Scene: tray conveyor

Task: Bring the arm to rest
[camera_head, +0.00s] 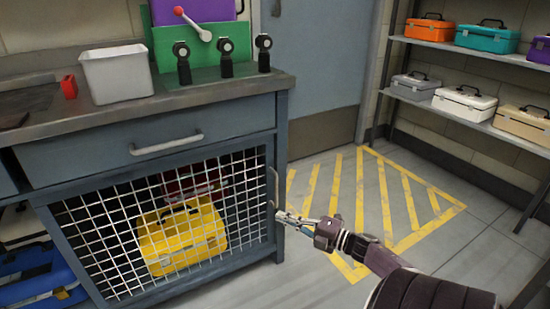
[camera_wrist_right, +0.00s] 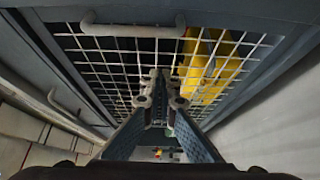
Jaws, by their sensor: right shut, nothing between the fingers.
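My right arm comes in from the lower right in the head view. Its gripper (camera_head: 283,217) is beside the right edge of the mesh cabinet door (camera_head: 110,225), just below the door's vertical handle (camera_head: 275,187). In the right wrist view the fingertips (camera_wrist_right: 160,92) are together with nothing between them, in front of the wire mesh. The door handle (camera_wrist_right: 132,30) shows beyond them. Whether the gripper touches the door I cannot tell. The door looks shut. My left gripper is out of view.
A yellow toolbox (camera_head: 182,240) is behind the mesh. The counter (camera_head: 180,108) holds a white bin (camera_head: 117,75) and a green lever panel (camera_head: 210,50). Shelves with several toolboxes stand at right. The yellow-striped floor (camera_head: 385,195) is clear. A blue toolbox (camera_head: 40,285) is at lower left.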

